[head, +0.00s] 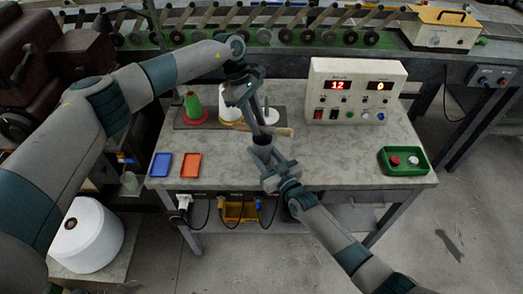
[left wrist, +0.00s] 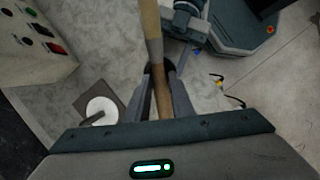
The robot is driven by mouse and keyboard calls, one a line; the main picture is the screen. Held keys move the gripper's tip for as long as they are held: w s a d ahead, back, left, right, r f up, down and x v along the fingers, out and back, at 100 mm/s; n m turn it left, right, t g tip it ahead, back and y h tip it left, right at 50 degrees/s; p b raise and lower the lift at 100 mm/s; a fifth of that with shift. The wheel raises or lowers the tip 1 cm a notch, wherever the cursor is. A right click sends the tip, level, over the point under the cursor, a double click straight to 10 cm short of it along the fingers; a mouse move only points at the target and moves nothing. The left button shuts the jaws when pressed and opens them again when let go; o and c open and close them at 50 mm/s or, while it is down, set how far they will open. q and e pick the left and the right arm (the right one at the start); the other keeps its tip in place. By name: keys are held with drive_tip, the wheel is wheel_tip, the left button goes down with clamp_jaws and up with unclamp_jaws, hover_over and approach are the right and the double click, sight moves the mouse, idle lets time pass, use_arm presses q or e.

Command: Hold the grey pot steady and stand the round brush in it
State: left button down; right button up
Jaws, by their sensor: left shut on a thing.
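My left gripper (head: 265,127) is shut on the round brush (head: 282,131), above the table and close to the grey pot. In the left wrist view the wooden handle of the brush (left wrist: 152,40) runs between the fingers of the left gripper (left wrist: 160,80). The handle lies tilted, nearly level, in the head view. The grey pot (head: 262,141) stands upright on the table with its dark mouth up. My right gripper (head: 271,160) is at the pot from the front, its fingers low beside it. Whether they touch the pot is unclear. The brush's bristle end is hard to make out.
A control box (head: 355,92) stands behind to the right. A green tray (head: 404,161) with knobs is at the right edge. Blue (head: 161,164) and orange (head: 191,165) trays lie at left.

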use_arm(q)
drive_tip(key=c, duration=1.5)
unclamp_jaws()
drive_tip(key=shift+o, duration=0.2)
drive_tip(key=v, duration=1.2)
